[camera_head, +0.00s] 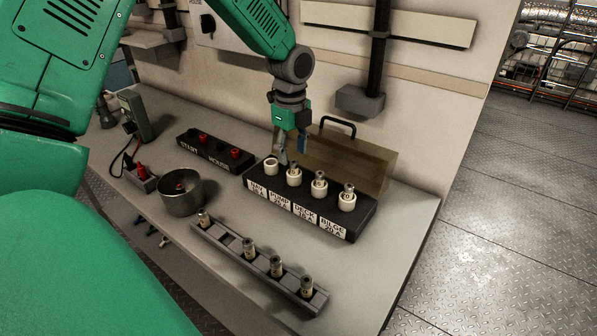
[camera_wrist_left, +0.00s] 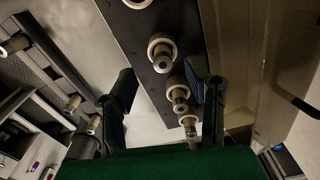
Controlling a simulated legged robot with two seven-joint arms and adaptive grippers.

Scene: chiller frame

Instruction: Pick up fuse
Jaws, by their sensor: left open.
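The black fuse block (camera_head: 268,194) stands on the bench with a row of white round holders labelled NAV, PUMP, DECK and BILGE. The NAV holder (camera_head: 271,166) looks empty. Fuses stand upright in the PUMP (camera_head: 294,172), DECK (camera_head: 320,182) and BILGE (camera_head: 348,196) holders. A grey rack (camera_head: 263,274) in front holds several more fuses, such as one at its near end (camera_head: 306,287). My left gripper (camera_head: 292,155) is open above the NAV and PUMP end. In the left wrist view, its spread fingers (camera_wrist_left: 164,85) frame the holder row (camera_wrist_left: 162,53), with nothing between them gripped. My right gripper is out of view.
A brown raised lid (camera_head: 350,160) with a black handle stands behind the block. A metal bowl (camera_head: 181,195) and a black START/HOUSE panel (camera_head: 212,152) are to the left. A wall box (camera_head: 360,100) juts out above. The bench's right end is clear.

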